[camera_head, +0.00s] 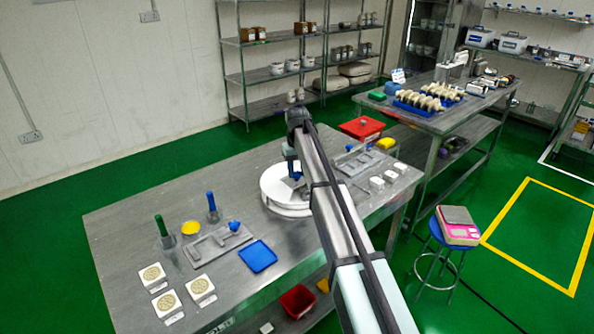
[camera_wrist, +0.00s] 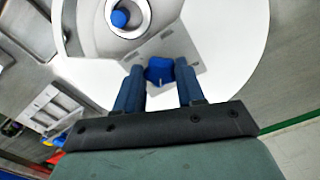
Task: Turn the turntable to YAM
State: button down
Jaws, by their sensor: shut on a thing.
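The turntable (camera_head: 273,187) is a white round disc on the steel table; my arm hides its right side in the head view. In the wrist view the turntable (camera_wrist: 240,65) fills the upper middle. A grey plate (camera_wrist: 183,45) lies on it and carries a blue knob (camera_wrist: 159,68). My gripper (camera_wrist: 160,80) has one finger on each side of this knob and is shut on it. In the head view my gripper (camera_head: 296,176) is over the turntable. A white ring with a blue round top (camera_wrist: 119,18) stands beside the plate. I cannot read any YAM label.
On the steel table (camera_head: 130,215), left of the turntable, are a grey fixture (camera_head: 215,243), a blue tray (camera_head: 258,256) and several white blocks with round patterned tops (camera_head: 168,303).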

jog(key=shift+n, duration=2.2)
jog(key=shift+d+n, duration=0.1)
jog(key=shift+n, duration=1.8)
jog(key=shift+w+n, duration=0.1)
jog(key=shift+n, duration=4.2)
jog(key=shift+w+n, duration=0.1)
jog(key=shift+n, duration=8.2)
